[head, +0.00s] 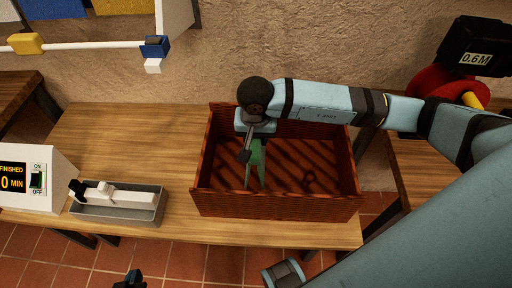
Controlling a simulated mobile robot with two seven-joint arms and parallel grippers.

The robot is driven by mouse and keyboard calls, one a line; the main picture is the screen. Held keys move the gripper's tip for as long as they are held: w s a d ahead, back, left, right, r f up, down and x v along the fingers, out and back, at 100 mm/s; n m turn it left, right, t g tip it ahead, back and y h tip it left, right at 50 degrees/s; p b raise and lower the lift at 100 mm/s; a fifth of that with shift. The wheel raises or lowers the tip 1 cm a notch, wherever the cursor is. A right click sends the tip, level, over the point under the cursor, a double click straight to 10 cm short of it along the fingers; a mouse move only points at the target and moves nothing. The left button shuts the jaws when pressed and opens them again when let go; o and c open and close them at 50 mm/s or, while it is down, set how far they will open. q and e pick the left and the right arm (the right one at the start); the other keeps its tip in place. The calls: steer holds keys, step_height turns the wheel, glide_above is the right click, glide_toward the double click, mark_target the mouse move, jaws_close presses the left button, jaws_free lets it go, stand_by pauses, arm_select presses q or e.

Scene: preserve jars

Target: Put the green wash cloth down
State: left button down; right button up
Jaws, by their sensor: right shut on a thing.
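The green wash cloth (257,168) hangs from my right gripper (246,150), which is shut on it. The cloth hangs within the outline of the reddish-brown woven crate (277,206), near its left side. I cannot tell whether its lower end touches the crate's floor. The gripper and wrist hide the cloth's upper part. A small part of my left gripper (130,280) shows at the bottom edge, away from the crate, and its fingers cannot be made out.
The crate stands on a wooden table (140,130). A grey tray (118,208) with a white device lies to the left, beside a white timer box (38,183) reading "FINISHED 0 MIN". The table behind the tray is clear. A rail with coloured blocks crosses the upper left.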

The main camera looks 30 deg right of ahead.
step_height(320, 180, down, 5)
steer(key=shift+f, duration=0.1)
stand_by(0.3)
steer(key=shift+f+b, duration=0.2)
steer(key=shift+b, duration=0.2)
steer(key=o, duration=1)
steer(key=shift+r, duration=0.1)
steer(key=shift+c, duration=0.2)
steer(key=shift+r, duration=0.1)
